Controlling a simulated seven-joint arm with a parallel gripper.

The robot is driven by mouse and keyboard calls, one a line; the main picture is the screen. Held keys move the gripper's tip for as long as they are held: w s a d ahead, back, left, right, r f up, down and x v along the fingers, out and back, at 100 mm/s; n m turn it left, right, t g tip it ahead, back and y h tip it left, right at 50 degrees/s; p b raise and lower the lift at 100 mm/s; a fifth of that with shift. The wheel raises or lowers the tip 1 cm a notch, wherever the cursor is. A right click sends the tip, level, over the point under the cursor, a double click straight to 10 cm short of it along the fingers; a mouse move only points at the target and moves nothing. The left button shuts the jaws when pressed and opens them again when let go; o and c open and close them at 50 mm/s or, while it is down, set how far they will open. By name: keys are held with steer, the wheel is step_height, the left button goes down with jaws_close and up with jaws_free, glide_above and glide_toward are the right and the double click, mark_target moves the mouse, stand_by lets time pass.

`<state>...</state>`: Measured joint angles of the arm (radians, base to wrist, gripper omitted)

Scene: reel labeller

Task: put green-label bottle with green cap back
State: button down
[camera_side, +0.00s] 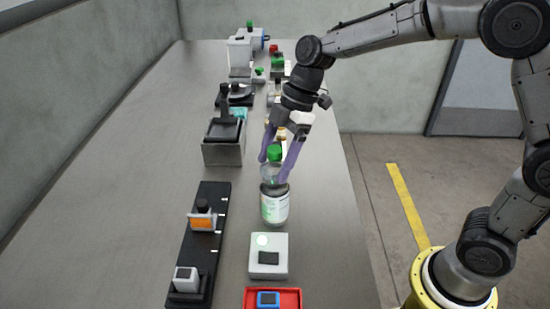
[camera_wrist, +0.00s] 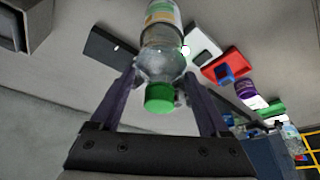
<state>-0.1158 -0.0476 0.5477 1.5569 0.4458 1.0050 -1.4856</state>
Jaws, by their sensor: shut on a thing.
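The bottle (camera_side: 274,204) is clear, with a green cap and a white and green label. My gripper (camera_side: 276,170) is shut on the bottle near its neck, with a purple finger on each side. The bottle hangs upright or nearly so, just behind the small white device; I cannot tell whether its base touches the table. In the wrist view the bottle (camera_wrist: 161,60) lies between the fingers of my gripper (camera_wrist: 160,88), its green cap toward the palm.
A white device (camera_side: 268,262) with a dark pad stands in front of the bottle. A red tray (camera_side: 290,300) holds a blue item. A black rail (camera_side: 208,235) runs to the left. A grey box-like machine (camera_side: 223,148) stands behind left. The table's left side is clear.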

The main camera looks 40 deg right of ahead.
jaws_free()
steer(key=v, duration=1.2)
steer(key=shift+r, duration=0.15)
steer(key=s+d+f+m+t+h, duration=0.2)
steer(key=s+d+f+m, duration=0.1)
steer(key=s+m, duration=0.5)
steer(key=s+d+f+m+t+h, duration=0.2)
steer(key=s+d+m, duration=0.3)
steer(key=s, duration=0.8)
steer(key=shift+s+f+m+t, duration=0.3)
steer(key=shift+f+m, duration=0.25)
steer(key=shift+m, duration=0.85)
